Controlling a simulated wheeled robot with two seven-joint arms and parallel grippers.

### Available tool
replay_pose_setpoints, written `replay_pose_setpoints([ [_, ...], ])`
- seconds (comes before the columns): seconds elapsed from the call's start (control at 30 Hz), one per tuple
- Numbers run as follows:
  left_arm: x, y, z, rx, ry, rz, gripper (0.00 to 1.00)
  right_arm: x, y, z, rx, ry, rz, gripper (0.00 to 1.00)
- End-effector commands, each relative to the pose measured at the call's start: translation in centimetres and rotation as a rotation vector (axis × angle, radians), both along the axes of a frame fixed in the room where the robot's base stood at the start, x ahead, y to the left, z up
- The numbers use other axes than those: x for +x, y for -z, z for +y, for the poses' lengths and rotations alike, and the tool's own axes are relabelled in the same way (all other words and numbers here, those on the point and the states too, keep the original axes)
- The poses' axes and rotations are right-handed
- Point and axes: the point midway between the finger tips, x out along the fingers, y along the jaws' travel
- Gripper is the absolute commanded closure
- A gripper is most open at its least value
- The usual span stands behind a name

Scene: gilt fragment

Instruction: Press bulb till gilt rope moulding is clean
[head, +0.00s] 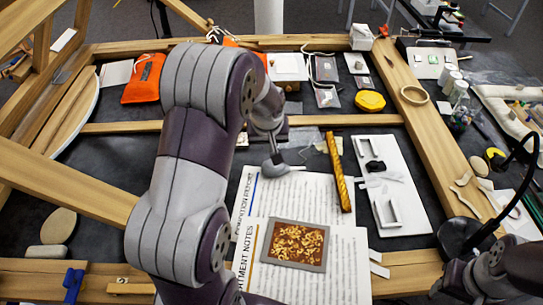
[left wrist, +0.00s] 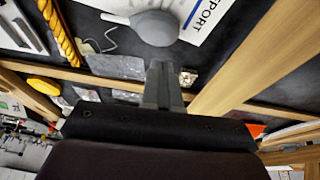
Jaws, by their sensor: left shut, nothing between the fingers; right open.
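The grey bulb (head: 275,166) lies at the top edge of the printed sheets, its thin nozzle pointing right towards the gilt rope moulding (head: 338,172). The moulding is a gold twisted strip lying lengthwise across the sheets' right edge; whether dust is on it is too small to tell. My left gripper (head: 272,151) is shut and empty, right at the bulb. In the left wrist view the shut fingertips (left wrist: 160,65) are close to the bulb (left wrist: 157,28); I cannot tell if they touch. The moulding (left wrist: 60,33) shows there too. My right gripper (head: 462,284) is open, at the lower right.
A framed brown-gold panel (head: 296,245) lies on the printed sheets (head: 345,270). A white board (head: 408,215) with small pieces is right of the moulding. Wooden beams (head: 440,140) border the dark work surface. A black lamp (head: 462,235) stands near my right arm. A yellow round case (head: 370,101) lies farther back.

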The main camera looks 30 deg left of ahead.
Motion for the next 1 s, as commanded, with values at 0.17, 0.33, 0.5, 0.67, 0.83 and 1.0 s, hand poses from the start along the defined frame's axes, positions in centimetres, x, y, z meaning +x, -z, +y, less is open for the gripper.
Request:
replay_pose_setpoints([
  [0.17, 0.9, 3.4, 0.3, 0.0, 0.0, 0.002, 1.0, 0.0, -0.4, 0.0, 0.0, 0.0, 0.0, 0.57],
  [0.33, 1.2, 5.7, 0.2, 0.0, 0.001, 0.0, 1.0, 0.0, -0.5, 0.0, 0.0, 0.0, 0.0, 0.57],
  [0.5, 1.3, 6.5, 0.1, 0.001, 0.0, -0.001, 1.0, 0.0, -0.6, 0.0, 0.0, 0.0, 0.0, 0.57],
  [0.67, 1.4, 6.5, 0.1, 0.001, 0.0, -0.001, 1.0, 0.0, -0.6, 0.0, 0.0, 0.0, 0.0, 0.57],
  [0.83, 1.3, 6.9, 0.1, 0.001, 0.0, -0.001, 1.0, 0.0, -0.2, 0.0, 0.0, 0.0, 0.0, 0.57],
  [1.0, 1.3, 9.0, 0.1, 0.0, 0.0, 0.0, 1.0, 0.0, 1.9, 0.0, 0.0, 0.0, 0.0, 0.57],
])
